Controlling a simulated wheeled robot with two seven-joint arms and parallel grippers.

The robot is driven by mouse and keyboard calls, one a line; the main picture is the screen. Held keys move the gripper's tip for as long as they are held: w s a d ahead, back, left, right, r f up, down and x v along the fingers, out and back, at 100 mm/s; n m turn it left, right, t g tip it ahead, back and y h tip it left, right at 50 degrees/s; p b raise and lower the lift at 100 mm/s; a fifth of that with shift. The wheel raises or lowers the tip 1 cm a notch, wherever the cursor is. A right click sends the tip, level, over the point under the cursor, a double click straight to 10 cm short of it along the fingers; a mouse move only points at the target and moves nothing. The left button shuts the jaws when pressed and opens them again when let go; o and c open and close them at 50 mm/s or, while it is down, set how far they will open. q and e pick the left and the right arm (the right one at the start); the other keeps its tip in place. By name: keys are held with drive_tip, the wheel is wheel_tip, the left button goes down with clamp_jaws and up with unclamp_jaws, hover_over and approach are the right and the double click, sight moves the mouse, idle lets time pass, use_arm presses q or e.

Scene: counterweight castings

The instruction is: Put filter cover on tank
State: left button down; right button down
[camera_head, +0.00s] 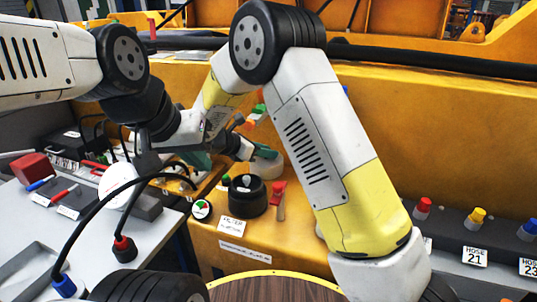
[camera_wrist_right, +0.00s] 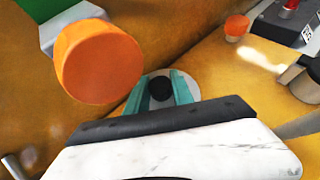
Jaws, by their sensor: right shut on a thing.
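My right gripper (camera_head: 262,152) has teal fingers over a pale round piece (camera_head: 268,166) on the yellow-orange machine. In the right wrist view the fingers (camera_wrist_right: 160,92) close on a black knob (camera_wrist_right: 160,87) above a pale disc (camera_wrist_right: 187,82), which looks like the filter cover on the tank opening; I cannot tell whether it is seated. A black round holder (camera_head: 248,203) stands nearer, behind a label that seems to begin with "FILTER". My left gripper (camera_head: 196,160) shows teal parts left of the right one; its fingertips are mostly hidden.
An orange cap (camera_wrist_right: 100,62) stands close to the right gripper. A red-handled piece (camera_head: 278,192) stands beside the black holder. A black hose (camera_head: 105,205) arcs over the grey table (camera_head: 150,245) at left. Coloured hose caps (camera_head: 475,217) line the right.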

sight(263, 160)
drive_tip(key=shift+d+f, duration=0.1)
drive_tip(key=shift+f, duration=1.55)
drive_tip(key=shift+f, duration=0.1)
drive_tip(key=c, duration=1.1)
unclamp_jaws()
